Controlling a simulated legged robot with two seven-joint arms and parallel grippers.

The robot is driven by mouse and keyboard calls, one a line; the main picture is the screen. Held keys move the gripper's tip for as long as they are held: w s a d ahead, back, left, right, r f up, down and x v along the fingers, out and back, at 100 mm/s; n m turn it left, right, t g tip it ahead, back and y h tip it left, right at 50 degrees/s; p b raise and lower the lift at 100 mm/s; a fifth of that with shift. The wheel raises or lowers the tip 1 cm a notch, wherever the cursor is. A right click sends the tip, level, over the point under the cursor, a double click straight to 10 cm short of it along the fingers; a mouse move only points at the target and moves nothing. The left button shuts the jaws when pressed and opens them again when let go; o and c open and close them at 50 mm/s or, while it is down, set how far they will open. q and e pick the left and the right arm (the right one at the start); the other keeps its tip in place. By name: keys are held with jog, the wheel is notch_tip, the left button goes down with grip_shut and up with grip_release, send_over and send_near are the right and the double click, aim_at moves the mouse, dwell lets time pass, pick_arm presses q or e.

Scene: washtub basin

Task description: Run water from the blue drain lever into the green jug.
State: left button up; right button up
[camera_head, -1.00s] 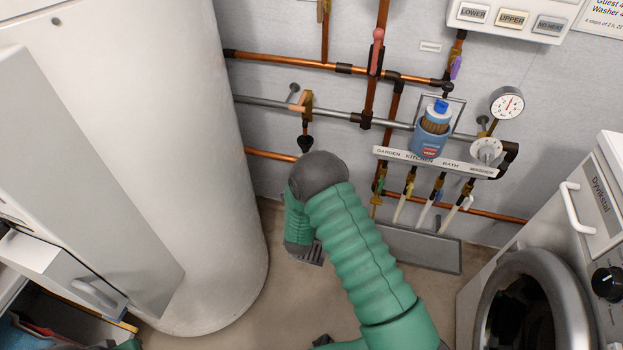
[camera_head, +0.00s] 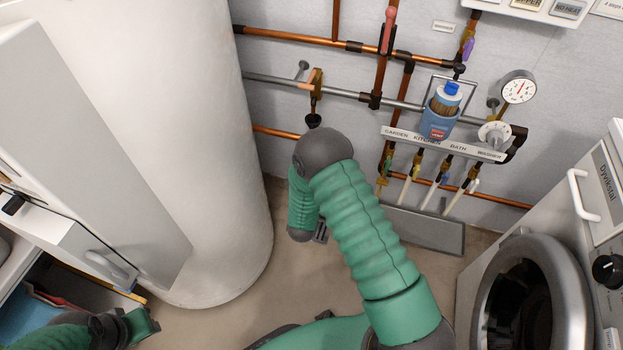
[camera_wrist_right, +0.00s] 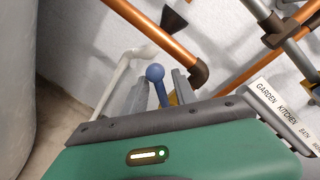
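The blue drain lever (camera_wrist_right: 155,74) with its round knob shows in the right wrist view. It stands between the two grey fingers of my right gripper (camera_wrist_right: 157,92). The fingers are apart, and I see no clear contact with the lever. In the head view my right arm hides the lever and most of that gripper. My left gripper (camera_head: 143,322) is at the lower left of the head view, above the floor near an open drawer. Its fingertips are too unclear to tell open from shut. I see no green jug in either current view.
A white tank (camera_head: 205,150) stands left of my right arm. Copper pipes (camera_head: 290,32) run along the wall, with a labelled valve shelf (camera_head: 395,133) holding a blue container (camera_head: 440,115). A washer (camera_head: 540,260) is at the right. An open drawer (camera_head: 40,310) is at the lower left.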

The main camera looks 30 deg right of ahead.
jog(key=p+v, duration=0.3)
jog(key=v, duration=1.1)
jog(key=shift+a, duration=0.2)
jog(key=shift+w, duration=0.1)
